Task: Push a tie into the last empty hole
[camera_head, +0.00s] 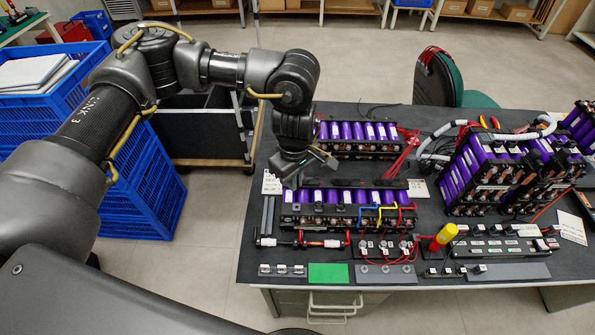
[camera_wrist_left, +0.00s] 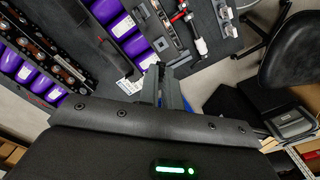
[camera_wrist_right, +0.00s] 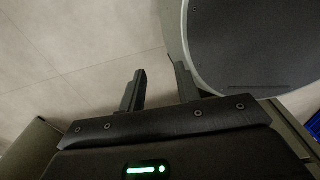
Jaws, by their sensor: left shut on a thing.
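My left gripper (camera_head: 308,172) is over the back left corner of the front battery module (camera_head: 318,196), a row of purple cells with blue, yellow and red leads at its right. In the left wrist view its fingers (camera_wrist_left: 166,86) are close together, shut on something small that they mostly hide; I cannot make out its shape. Several small metal pieces (camera_head: 281,269) lie at the table's front left edge and may be ties; some also show in the left wrist view (camera_wrist_left: 225,17). I cannot make out an empty hole. My right gripper (camera_wrist_right: 159,88) is open and empty, seen only in its wrist view, above the floor.
Another module (camera_head: 357,137) stands behind on the dark table (camera_head: 258,225), and taller packs (camera_head: 510,165) stand at right. A green mat (camera_head: 328,273) lies at the front edge. Blue crates (camera_head: 150,185) are left of the table.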

